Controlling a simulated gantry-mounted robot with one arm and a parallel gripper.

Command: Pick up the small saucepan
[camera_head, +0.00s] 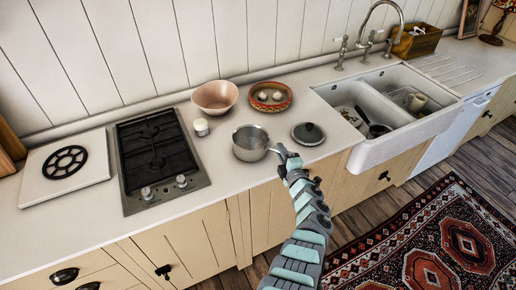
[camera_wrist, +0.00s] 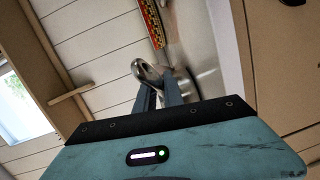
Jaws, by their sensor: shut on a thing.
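The small saucepan (camera_head: 250,144) is a silver metal pot on the white countertop, right of the hob, with its handle pointing right toward my gripper. My gripper (camera_head: 282,154) is at the handle's end, at the counter's front edge. In the wrist view the two fingers (camera_wrist: 158,92) are shut on the looped end of the metal handle (camera_wrist: 147,71). The pan's body is partly visible behind the fingers in the wrist view (camera_wrist: 187,85). I cannot tell whether the pan is touching the counter or slightly above it.
A dark round lid (camera_head: 308,133) lies just right of the pan. The black gas hob (camera_head: 155,155) is left; the white double sink (camera_head: 395,128) is right.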

